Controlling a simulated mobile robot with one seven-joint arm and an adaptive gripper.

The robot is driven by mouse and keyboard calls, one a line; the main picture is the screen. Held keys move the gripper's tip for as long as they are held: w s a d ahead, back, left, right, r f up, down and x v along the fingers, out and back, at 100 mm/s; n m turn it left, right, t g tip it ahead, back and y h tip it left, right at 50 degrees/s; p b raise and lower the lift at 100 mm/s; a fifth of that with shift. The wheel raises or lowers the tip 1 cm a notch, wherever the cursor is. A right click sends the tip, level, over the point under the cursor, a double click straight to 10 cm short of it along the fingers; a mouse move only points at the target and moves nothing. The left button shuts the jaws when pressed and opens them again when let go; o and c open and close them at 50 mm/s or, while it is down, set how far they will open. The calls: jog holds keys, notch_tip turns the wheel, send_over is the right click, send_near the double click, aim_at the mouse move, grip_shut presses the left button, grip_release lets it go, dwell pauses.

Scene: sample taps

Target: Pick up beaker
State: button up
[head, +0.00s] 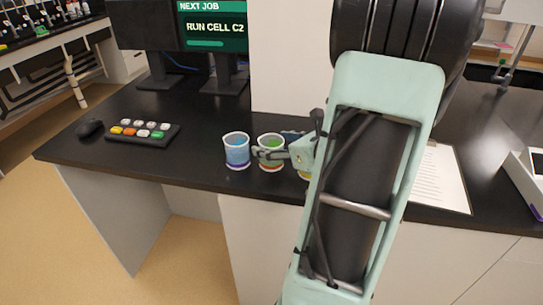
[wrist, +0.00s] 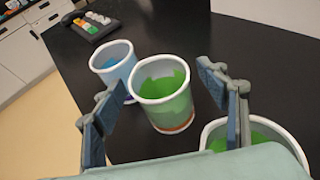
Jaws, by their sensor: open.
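Three beakers stand in a row near the front edge of the black bench. The beaker with blue liquid (head: 236,152) is at the left, and it also shows in the wrist view (wrist: 113,65). The beaker with green liquid (head: 271,155) is in the middle; in the wrist view this green beaker (wrist: 165,98) is between the fingers, slightly beyond them. A third beaker (wrist: 250,132), also with green contents, is at the lower right in the wrist view; my arm mostly hides it in the head view. My gripper (wrist: 165,110) is open, with a finger on either side of the middle beaker.
A button panel (head: 142,131) and a black mouse (head: 90,128) lie at the left of the bench. Monitors (head: 214,30) stand behind. A paper sheet (head: 438,178) lies right of my arm. The bench between panel and beakers is clear.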

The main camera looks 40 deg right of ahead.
jog(key=shift+w+f, duration=0.15)
jog(key=shift+w, duration=0.25)
jog(key=c, duration=1.2)
